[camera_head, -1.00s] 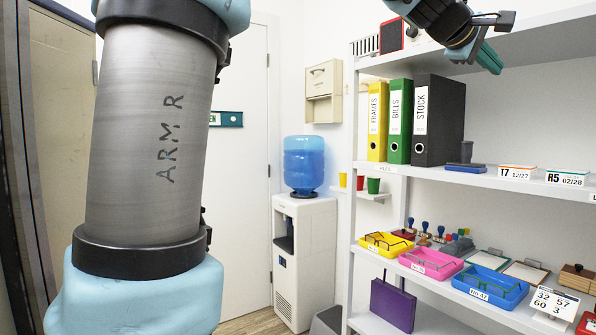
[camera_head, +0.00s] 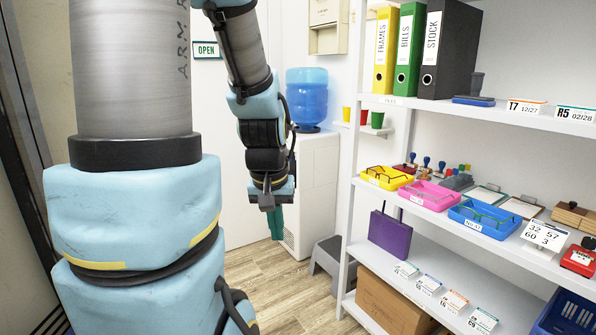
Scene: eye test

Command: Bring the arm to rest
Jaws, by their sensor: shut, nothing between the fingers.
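My arm (camera_head: 245,45) reaches down in the left half of the head view, with its large grey and light blue links close to the camera. My gripper (camera_head: 275,222) hangs at the arm's end, teal fingers pointing down. It is shut and empty, in front of the white water dispenser (camera_head: 319,180) and to the left of the shelf unit. It appears to touch nothing.
The white shelf unit (camera_head: 470,113) on the right holds binders (camera_head: 409,48), coloured trays (camera_head: 427,194), stamps and cards. A purple bag (camera_head: 390,235) and a cardboard box (camera_head: 390,305) sit lower. A grey step stool (camera_head: 325,262) stands by the dispenser. Wood floor (camera_head: 262,272) shows below my gripper.

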